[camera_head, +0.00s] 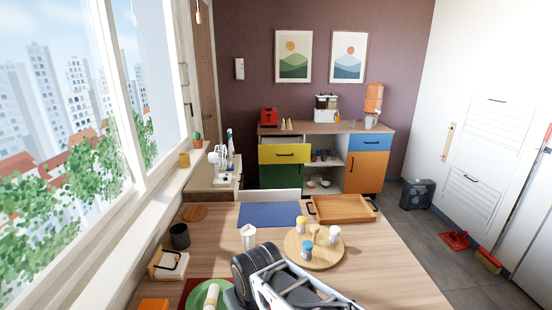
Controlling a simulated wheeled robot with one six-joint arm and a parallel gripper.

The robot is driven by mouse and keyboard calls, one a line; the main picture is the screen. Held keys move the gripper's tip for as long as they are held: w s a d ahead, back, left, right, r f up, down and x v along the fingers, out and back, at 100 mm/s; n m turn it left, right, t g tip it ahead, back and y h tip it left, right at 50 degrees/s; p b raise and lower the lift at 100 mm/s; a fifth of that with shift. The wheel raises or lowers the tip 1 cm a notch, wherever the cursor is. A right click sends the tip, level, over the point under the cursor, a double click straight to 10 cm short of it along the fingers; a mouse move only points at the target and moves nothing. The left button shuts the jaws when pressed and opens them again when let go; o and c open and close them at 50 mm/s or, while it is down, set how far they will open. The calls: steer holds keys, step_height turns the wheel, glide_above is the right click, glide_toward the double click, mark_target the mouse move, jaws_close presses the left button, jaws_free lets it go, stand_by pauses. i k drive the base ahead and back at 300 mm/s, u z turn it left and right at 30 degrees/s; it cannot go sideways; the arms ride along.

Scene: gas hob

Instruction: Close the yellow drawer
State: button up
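The yellow drawer (285,154) is in the upper left of the sideboard against the far wall. It has a dark bar handle on its front. Its front stands out from the cabinet, so it is partly open. Below it is a green door (281,177). My arm shows at the bottom middle, over the near table, far from the drawer. I cannot make out my gripper's fingers in this view.
The wooden table (395,284) fills the foreground between me and the sideboard (343,127). A wooden tray (343,208), a round board (318,260) with jars and a blue mat (268,214) lie on it. Grey floor (412,228) is free to the right, with a red dustpan (454,240).

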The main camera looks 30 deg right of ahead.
mark_target(271, 150)
steer(key=k, duration=0.5)
steer(key=z, duration=3.35)
steer(key=i, duration=3.4)
steer(key=u, duration=2.4)
steer(key=i, duration=1.8)
